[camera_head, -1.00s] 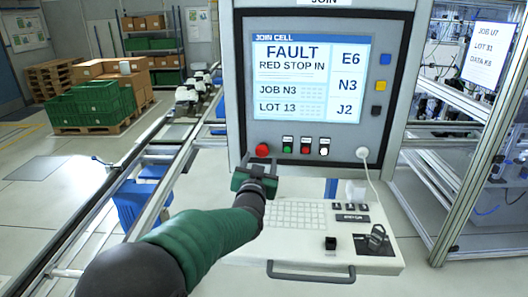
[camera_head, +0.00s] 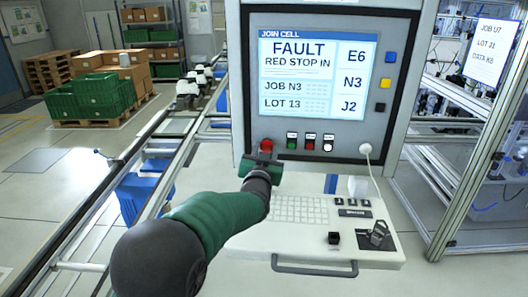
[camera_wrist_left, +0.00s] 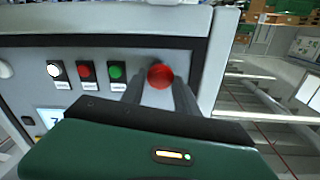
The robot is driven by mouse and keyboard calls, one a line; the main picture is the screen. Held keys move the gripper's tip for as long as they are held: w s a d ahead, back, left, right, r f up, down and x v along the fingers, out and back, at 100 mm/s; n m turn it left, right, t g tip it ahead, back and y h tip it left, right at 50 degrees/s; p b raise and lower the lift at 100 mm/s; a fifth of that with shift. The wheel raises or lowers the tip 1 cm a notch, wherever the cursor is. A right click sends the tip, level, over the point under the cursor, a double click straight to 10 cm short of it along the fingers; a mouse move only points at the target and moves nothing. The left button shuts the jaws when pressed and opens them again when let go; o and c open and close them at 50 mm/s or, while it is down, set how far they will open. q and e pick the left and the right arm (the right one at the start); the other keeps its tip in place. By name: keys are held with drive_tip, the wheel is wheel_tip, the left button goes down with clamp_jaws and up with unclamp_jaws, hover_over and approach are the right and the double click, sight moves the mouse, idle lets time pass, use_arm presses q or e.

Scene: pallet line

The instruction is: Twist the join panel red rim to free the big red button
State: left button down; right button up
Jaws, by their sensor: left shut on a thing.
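The big red button (camera_head: 266,146) sits at the lower left of the join panel (camera_head: 318,88), whose screen reads "FAULT RED STOP IN". My left gripper (camera_head: 263,158) is right at the button, reaching up from below. In the left wrist view the red button (camera_wrist_left: 160,76) is between the two dark fingers (camera_wrist_left: 160,88), which are shut on its rim. The fingers' contact with the rim is partly hidden in the head view. My right gripper is not in view.
Small green, red and white buttons (camera_head: 309,142) sit in a row to the right of the red button. A white cable plugs in at the panel's lower right. A keyboard shelf (camera_head: 300,240) juts out below. A conveyor rail (camera_head: 110,190) runs at the left.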

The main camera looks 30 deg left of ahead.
use_arm(q)
drive_tip(key=shift+d+f, duration=0.25)
drive_tip(key=shift+d, duration=0.05)
drive_tip(key=shift+s+a+m, duration=0.1)
drive_tip(key=shift+a+m, duration=0.15)
drive_tip(key=shift+m, duration=0.65)
drive_tip(key=shift+d+m, duration=0.15)
drive_tip(key=shift+m, duration=0.95)
drive_tip(key=shift+f+m, duration=0.1)
drive_tip(key=shift+m, duration=1.4)
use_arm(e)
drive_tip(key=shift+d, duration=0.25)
